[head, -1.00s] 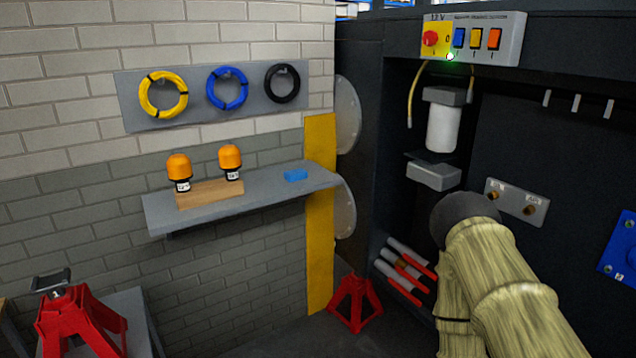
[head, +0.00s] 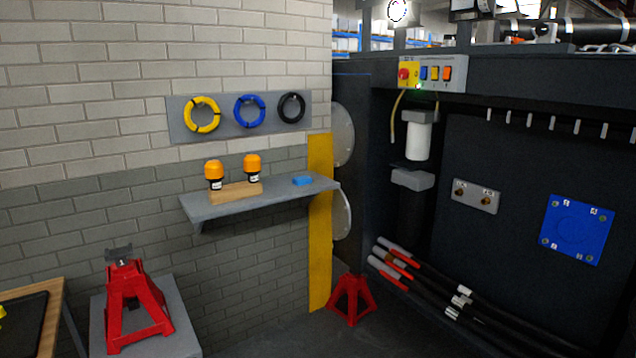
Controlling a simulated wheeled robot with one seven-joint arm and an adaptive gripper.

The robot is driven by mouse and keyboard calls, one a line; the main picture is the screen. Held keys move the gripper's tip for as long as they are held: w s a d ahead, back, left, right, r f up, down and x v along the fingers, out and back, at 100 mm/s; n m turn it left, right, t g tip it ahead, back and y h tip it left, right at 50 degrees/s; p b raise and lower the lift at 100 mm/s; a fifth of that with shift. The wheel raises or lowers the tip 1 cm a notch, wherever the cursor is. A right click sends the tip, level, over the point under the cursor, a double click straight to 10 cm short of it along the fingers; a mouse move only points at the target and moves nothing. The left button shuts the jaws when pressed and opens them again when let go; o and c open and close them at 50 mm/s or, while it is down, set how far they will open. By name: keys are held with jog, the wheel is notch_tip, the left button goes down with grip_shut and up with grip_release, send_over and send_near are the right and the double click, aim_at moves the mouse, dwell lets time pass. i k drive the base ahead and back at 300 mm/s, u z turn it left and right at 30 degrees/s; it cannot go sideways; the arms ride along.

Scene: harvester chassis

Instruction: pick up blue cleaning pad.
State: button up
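The blue cleaning pad (head: 302,181) is a small flat blue block. It lies on the right part of the grey wall shelf (head: 227,207), close to the yellow vertical strip. Nothing touches it or covers it. My gripper and arm do not show in the head view now, so I cannot see whether the gripper is open or shut.
Two orange-capped beacons (head: 214,174) (head: 252,167) stand in a wooden block (head: 237,193) left of the pad. Coiled cables hang on a panel (head: 226,129) above. A red jack stand (head: 350,300) is on the floor below. The dark chassis (head: 530,165) fills the right side.

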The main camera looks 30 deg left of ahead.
aim_at(299, 181)
jog(key=z, duration=0.15)
jog(key=i, duration=1.5)
jog(key=u, duration=0.55)
jog(key=i, duration=1.05)
jog(key=u, duration=1.65)
jog(key=i, duration=0.6)
jog(key=u, duration=0.5)
